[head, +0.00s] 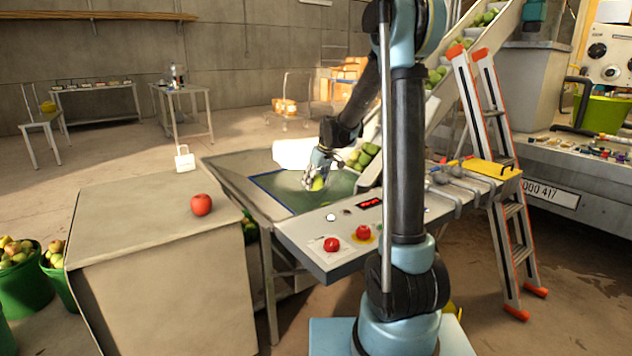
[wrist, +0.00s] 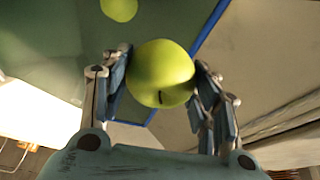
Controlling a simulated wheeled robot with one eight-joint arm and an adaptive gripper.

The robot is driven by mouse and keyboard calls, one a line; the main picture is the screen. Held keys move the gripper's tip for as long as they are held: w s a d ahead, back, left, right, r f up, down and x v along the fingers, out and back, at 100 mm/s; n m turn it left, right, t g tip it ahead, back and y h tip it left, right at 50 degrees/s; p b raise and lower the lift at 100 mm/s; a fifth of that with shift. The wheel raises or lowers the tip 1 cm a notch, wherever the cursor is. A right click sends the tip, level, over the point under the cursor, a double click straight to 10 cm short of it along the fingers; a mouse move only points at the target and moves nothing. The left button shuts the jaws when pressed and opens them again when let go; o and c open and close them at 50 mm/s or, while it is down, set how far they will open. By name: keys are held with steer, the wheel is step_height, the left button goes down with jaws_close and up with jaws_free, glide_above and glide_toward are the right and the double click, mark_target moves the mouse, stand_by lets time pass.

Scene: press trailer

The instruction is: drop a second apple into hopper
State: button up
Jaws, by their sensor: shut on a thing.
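My gripper (head: 314,176) is shut on a green apple (head: 317,185), which sits between its two fingers in the wrist view (wrist: 160,74). It holds the apple over a wide basin with a green floor and blue edge line (head: 283,198), which looks like the hopper. In the wrist view, the green floor (wrist: 60,50) lies beyond the held apple. Another green apple (wrist: 118,9) shows there at the top edge. A red apple (head: 201,204) rests on the large grey block at left. Whether the held apple touches the basin floor cannot be told.
The grey block (head: 150,235) stands left of the basin. A control panel with red buttons (head: 331,244) is in front. Green apples (head: 363,156) lie at the foot of a sloping conveyor. An orange-footed stepladder (head: 512,210) stands at right. Buckets of apples (head: 20,285) are at far left.

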steer(key=o, duration=1.2)
steer(key=shift+o, duration=0.2)
steer(key=shift+r, duration=0.1)
steer(key=v, duration=1.1)
steer(key=shift+r, duration=0.35)
steer(key=shift+s+d, duration=0.15)
